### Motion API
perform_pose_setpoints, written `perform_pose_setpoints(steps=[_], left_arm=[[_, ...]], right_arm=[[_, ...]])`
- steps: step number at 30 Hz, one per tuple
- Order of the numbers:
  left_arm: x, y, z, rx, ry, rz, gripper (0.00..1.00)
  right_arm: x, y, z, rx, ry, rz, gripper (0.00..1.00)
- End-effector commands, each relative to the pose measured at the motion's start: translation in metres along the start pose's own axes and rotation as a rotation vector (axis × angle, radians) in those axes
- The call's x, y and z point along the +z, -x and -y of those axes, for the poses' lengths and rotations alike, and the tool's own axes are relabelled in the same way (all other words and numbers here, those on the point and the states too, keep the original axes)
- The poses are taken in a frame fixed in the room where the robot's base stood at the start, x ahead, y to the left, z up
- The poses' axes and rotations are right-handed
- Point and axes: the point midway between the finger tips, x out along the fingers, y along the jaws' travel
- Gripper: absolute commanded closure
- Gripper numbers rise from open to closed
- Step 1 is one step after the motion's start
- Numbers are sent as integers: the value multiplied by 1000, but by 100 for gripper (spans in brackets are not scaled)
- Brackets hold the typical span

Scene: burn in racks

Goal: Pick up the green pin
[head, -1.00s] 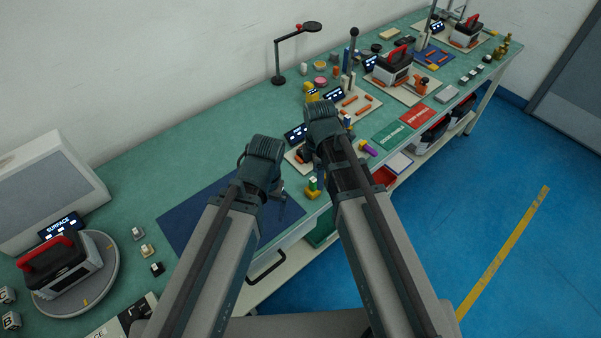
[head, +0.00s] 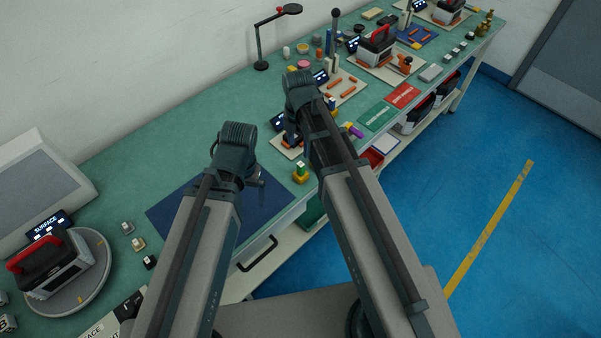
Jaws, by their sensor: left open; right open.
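My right gripper (head: 291,138) is open, above and beyond the green piece, near a small tray. My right wrist and forearm partly hide that tray and its fingertips are hard to make out.
A purple and yellow piece (head: 354,130) lies right of my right arm. Green (head: 376,116) and red (head: 402,95) panels lie along the front edge. A lamp (head: 262,66) stands at the back. A round turntable (head: 96,278) holds a red-handled case at the left.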

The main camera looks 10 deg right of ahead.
Motion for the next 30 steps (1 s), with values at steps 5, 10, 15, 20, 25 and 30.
perform_pose_setpoints(steps=[5,10,15,20,25,30], left_arm=[[-2,-34,-3,0,1,0,0],[-3,-52,-5,0,1,0,0],[-3,-54,-5,0,1,0,0],[-3,-56,-5,0,1,0,0],[-4,-71,-7,0,1,0,0],[-6,-93,-9,0,1,0,0]], right_arm=[[0,-34,0,0,-1,0,32],[0,-53,0,0,-1,0,32],[0,-55,0,0,-1,0,32],[1,-57,0,0,-1,0,32],[3,-72,1,0,-1,0,32],[6,-94,3,0,-1,0,32]])
